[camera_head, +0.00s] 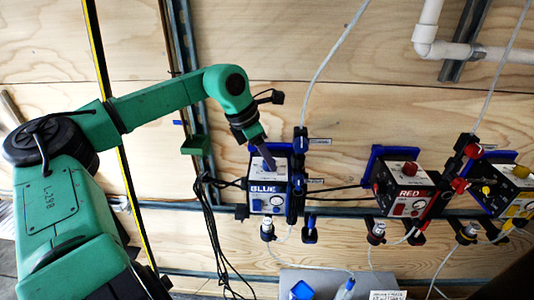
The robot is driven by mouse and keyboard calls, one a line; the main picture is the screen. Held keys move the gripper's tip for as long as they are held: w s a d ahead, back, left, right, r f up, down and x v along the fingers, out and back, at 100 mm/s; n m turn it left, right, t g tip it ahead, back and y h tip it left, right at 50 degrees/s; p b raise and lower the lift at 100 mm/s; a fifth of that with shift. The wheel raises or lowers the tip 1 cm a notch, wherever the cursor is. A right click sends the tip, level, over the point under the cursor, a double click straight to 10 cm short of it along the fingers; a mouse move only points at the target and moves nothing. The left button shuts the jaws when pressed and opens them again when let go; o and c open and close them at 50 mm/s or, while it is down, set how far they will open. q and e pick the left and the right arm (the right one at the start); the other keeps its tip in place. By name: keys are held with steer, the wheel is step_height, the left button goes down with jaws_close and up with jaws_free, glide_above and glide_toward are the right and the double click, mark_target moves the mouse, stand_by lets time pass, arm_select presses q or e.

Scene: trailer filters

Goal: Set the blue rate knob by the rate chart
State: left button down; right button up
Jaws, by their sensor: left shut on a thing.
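The blue pump unit (267,198), marked BLUE, is mounted on the wooden wall near the middle of the head view. My left gripper (267,158) reaches down from the green arm to the top of this unit. It is shut on the blue rate knob (268,168), which is mostly hidden by the fingers. The knob's pointer and setting cannot be made out. No rate chart can be identified for sure; a white printed label (388,295) at the bottom edge is too small to read. My right gripper is not in view.
A red unit (408,193) and a yellow unit (512,190) stand to the right, each with its own top knob. Black cables (212,225) hang left of the blue unit. Clear tubes run up and down. A grey box (318,280) is below.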

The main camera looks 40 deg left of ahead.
arm_select(q)
steer(key=shift+a+r+m+p, duration=0.1)
steer(key=shift+r+m+p, duration=0.1)
steer(key=shift+m+p, duration=0.55)
steer(key=shift+w+f+m+g+h, duration=0.1)
steer(key=shift+m+g+h, duration=0.4)
steer(key=shift+m, duration=0.55)
steer(key=shift+f+m, duration=0.1)
steer(key=shift+m, duration=0.8)
steer(key=shift+w+m+g+h, duration=0.1)
steer(key=shift+m+g+h, duration=0.6)
steer(key=shift+m, duration=0.9)
steer(key=shift+c, duration=2.3)
jaws_free()
